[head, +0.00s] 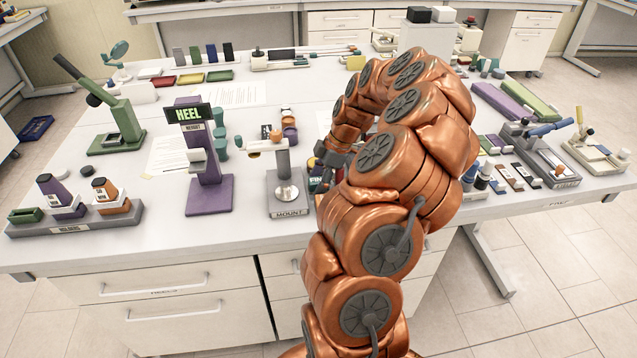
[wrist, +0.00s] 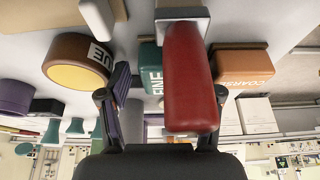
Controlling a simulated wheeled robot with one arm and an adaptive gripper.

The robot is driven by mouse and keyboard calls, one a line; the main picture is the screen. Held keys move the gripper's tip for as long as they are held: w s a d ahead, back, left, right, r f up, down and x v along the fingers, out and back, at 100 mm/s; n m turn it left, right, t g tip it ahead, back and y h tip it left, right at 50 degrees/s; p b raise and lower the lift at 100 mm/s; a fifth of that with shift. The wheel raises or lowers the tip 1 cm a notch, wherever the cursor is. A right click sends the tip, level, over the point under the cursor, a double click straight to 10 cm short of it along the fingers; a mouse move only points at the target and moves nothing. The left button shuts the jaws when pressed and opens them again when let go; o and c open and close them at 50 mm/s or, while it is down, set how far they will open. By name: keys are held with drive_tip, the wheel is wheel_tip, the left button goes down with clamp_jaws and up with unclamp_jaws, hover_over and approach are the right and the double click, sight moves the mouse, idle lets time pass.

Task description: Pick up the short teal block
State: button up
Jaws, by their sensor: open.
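A teal block (wrist: 150,72) marked FINE shows in the wrist view, just left of a red rounded block (wrist: 188,75) that partly covers it. In the head view a small part of the FINE label (head: 316,179) shows beside my arm. My gripper (wrist: 162,108) is open, with one finger on each side of the picture's middle. The red block extends between the fingers in that view, and I cannot tell whether they touch it. The teal block lies beyond them. In the head view my gripper (head: 326,158) is small and partly hidden by my arm.
A brown COARSE block (wrist: 243,68) is on the right in the wrist view; a brown round container (wrist: 78,62) is on the left. In the head view, the MOUNT stand (head: 289,190) and purple HEEL stand (head: 208,197) are left of my arm. The front table edge is mostly bare.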

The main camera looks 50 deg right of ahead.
sight(314, 180)
clamp_jaws()
idle(0.4)
drive_tip(key=shift+r, duration=0.15)
drive_tip(key=shift+r+b, duration=1.05)
drive_tip(key=shift+r, duration=0.55)
drive_tip(key=s+a+r+b, duration=0.1)
drive_tip(key=s+a+b, duration=0.4)
drive_tip(key=s+a, duration=0.4)
drive_tip(key=s, duration=0.3)
drive_tip(key=shift+s+a+r, duration=0.25)
drive_tip(key=shift+s+a, duration=0.05)
drive_tip(key=shift+s, duration=0.1)
